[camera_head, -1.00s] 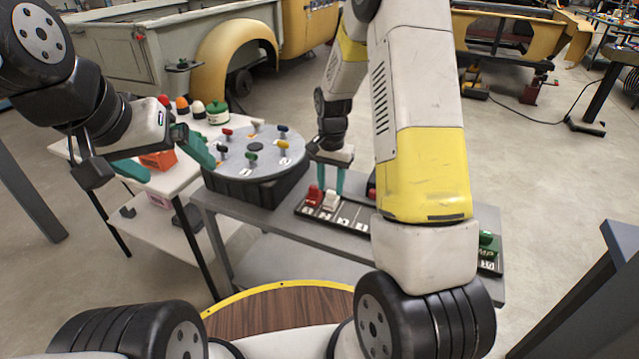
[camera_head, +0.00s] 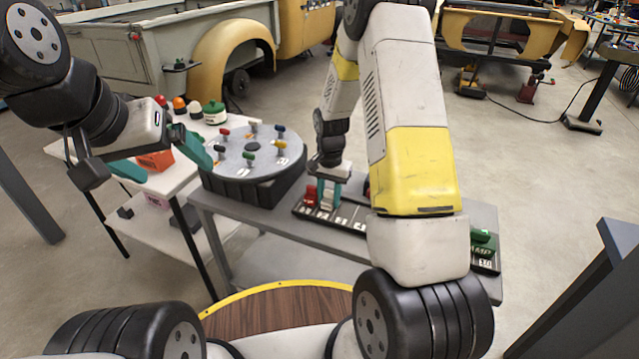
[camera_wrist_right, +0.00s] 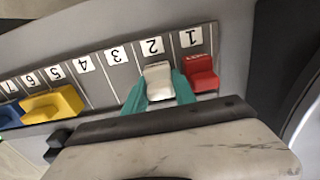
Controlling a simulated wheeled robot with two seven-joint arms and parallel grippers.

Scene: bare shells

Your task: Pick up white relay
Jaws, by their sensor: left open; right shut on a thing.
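The white relay (camera_wrist_right: 158,82) sits in the slot marked 2 of a grey numbered rail in the right wrist view. My right gripper (camera_wrist_right: 160,90) has its teal fingers shut on its two sides. In the head view the white relay (camera_head: 328,199) shows low between the fingers of my right gripper (camera_head: 327,195), at the rail (camera_head: 345,222). A red relay (camera_wrist_right: 201,74) is close beside it in slot 1. My left gripper (camera_head: 168,160) is open and empty, with its teal fingers apart near the round grey disc.
The round disc (camera_head: 232,162) with several coloured pegs stands left of the rail. Yellow (camera_wrist_right: 55,104) and blue (camera_wrist_right: 9,115) relays sit further along the rail. A green block (camera_head: 484,240) is at its far right end. A white table (camera_head: 180,175) holds several small items.

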